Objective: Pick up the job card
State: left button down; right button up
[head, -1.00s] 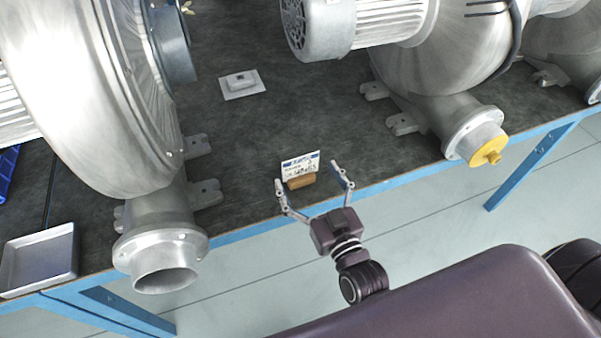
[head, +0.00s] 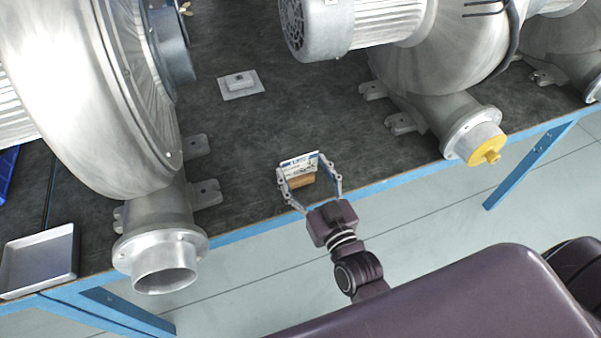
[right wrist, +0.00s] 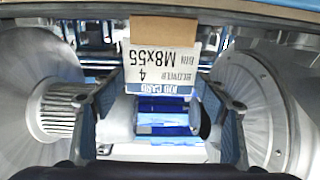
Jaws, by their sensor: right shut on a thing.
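The job card (head: 299,164) is a white card with a blue band and dark print, standing in a small wooden block (head: 301,181) near the bench's front edge. In the right wrist view the card (right wrist: 162,58) appears upside down, with "JOB CARD" and "M8x55" readable and the wooden block (right wrist: 178,29) above it. My right gripper (head: 303,167) has one finger at each side edge of the card and is shut on it. Its fingers also show in the right wrist view (right wrist: 158,95), either side of the card. My left gripper is not in view.
Large grey blowers stand left (head: 75,90) and right (head: 430,60), the right one with a yellow cap (head: 486,146). A metal tray (head: 40,262) lies at front left. A small pale plate (head: 240,84) lies behind the card. Dark bench top (head: 265,130) between is clear.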

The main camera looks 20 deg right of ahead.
notch_tip(320, 180, up, 19)
jog(key=p, duration=0.3)
jog(key=s+d+f+h, duration=0.1)
jog(key=s+d+f, duration=0.1)
jog(key=s+f, duration=0.1)
jog(key=shift+s+d+f+m, duration=0.2)
jog(key=shift+s+f+m, duration=0.2)
jog(key=shift+s, duration=0.4)
jog(key=shift+r, duration=0.15)
